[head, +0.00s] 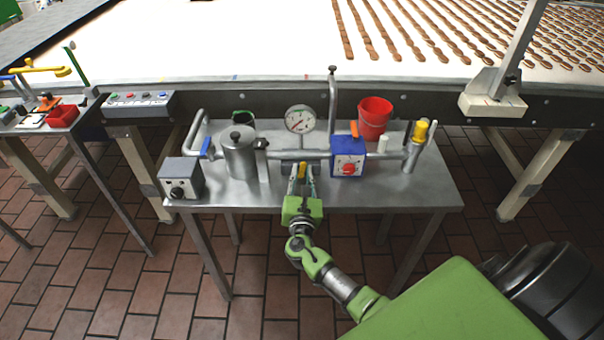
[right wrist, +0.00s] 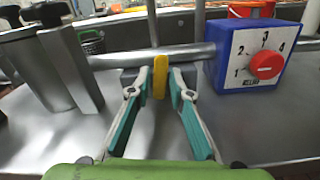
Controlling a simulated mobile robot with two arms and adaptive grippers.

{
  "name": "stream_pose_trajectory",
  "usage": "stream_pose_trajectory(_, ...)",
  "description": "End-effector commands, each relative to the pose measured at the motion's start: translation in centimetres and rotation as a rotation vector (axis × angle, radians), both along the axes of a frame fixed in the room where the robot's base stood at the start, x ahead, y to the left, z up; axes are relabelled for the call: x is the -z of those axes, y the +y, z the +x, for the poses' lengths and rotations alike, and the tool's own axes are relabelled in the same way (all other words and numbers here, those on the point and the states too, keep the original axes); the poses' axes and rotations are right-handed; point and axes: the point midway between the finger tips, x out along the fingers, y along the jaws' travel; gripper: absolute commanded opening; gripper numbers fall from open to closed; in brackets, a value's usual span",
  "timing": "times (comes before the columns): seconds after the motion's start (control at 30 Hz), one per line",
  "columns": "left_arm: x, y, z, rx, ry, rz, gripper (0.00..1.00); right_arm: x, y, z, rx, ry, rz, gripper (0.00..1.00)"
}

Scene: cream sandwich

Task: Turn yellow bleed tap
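The yellow bleed tap (head: 302,169) is a small upright yellow handle at the front of the grey pipe, left of the blue dial box. In the right wrist view the tap (right wrist: 160,76) stands between the two fingertips of my right gripper (right wrist: 160,90). The fingers sit on either side of it, and a narrow gap seems to show at the left finger. In the head view my right gripper (head: 302,184) reaches in from the front at table height. My left gripper is in neither view.
A blue box (head: 348,156) with a red knob stands close right of the tap. A metal pot (head: 239,156), a pressure gauge (head: 300,119), a red bucket (head: 375,116) and a yellow-topped valve (head: 421,131) share the metal table (head: 405,194). The table's front right is clear.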

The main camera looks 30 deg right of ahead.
Motion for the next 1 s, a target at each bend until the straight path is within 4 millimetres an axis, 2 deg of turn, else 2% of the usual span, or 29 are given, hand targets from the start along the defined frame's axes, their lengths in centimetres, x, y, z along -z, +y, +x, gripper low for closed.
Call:
stream_pose_trajectory(0.13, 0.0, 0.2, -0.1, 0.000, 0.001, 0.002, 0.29, 0.0, 0.2, -0.4, -0.001, 0.000, 0.001, 0.19)
stream_pose_trajectory(0.23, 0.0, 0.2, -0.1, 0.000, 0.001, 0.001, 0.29, 0.1, 0.9, -1.4, -0.001, 0.000, 0.001, 0.19)
stream_pose_trajectory(0.5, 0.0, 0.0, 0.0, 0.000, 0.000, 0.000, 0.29, 0.1, 3.8, -6.3, -0.001, 0.003, 0.002, 0.19)
stream_pose_trajectory(0.7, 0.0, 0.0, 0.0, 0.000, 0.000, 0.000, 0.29, 0.0, 5.6, -9.1, 0.000, 0.001, 0.001, 0.19)
stream_pose_trajectory(1.0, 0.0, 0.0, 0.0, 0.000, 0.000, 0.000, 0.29, 0.0, 6.3, -10.3, 0.000, 0.000, 0.000, 0.19)
